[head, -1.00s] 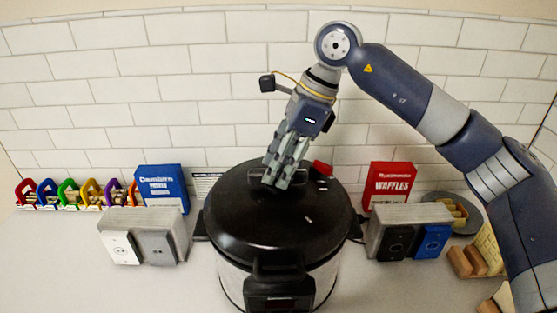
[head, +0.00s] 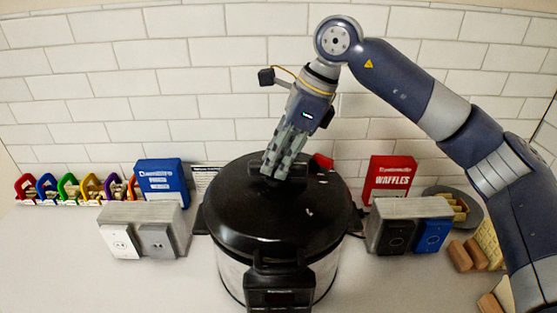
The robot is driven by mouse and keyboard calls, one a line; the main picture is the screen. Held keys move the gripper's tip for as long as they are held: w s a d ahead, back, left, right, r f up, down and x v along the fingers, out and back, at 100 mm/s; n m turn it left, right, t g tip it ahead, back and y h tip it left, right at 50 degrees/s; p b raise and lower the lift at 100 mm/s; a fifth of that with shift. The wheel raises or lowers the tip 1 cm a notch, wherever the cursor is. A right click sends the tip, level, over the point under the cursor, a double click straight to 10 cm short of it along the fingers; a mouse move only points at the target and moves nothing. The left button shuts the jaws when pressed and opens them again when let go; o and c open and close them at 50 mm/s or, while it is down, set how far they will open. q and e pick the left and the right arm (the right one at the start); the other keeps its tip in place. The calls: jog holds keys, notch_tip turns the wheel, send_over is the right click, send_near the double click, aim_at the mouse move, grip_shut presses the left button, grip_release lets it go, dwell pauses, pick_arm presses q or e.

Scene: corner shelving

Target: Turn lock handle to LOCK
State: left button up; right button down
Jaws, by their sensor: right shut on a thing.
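A pressure cooker (head: 265,225) with a black lid stands on the counter in the middle of the head view. My right gripper (head: 273,175) reaches down from the upper right to the dark handle on top of the lid. It is shut on that lid handle (head: 257,182), and its fingers hide part of the handle. A small red piece (head: 322,161) shows on the lid just right of the fingers. I cannot read any lock marks on the lid. My left gripper is out of the picture.
A blue box (head: 162,180) and a grey outlet block (head: 145,231) stand left of the cooker. A red waffles box (head: 389,179) and another outlet block (head: 409,226) stand to its right. Several coloured racks (head: 70,190) line the back left. A tiled wall is behind.

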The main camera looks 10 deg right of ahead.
jog(key=m+t+b, duration=0.1)
jog(key=m+b, duration=0.2)
jog(key=shift+f, duration=0.2)
jog(key=m+t+b, duration=0.1)
jog(key=m+b, duration=0.1)
jog(key=shift+m+h, duration=0.4)
jog(key=shift+r+m+t+h+b, duration=0.1)
jog(key=shift+m+t+h+b, duration=0.25)
jog(key=shift+m+b, duration=0.8)
jog(key=shift+r+m+t+h+b, duration=0.15)
jog(key=shift+m+h+b, duration=0.2)
jog(key=shift+m, duration=0.45)
jog(key=shift+f+m+t+h+b, duration=0.1)
jog(key=shift+m+h+b, duration=0.25)
jog(key=shift+m, duration=0.4)
jog(key=shift+r, duration=0.1)
jog(key=c, duration=1.4)
grip_release()
jog(key=shift+c, duration=0.2)
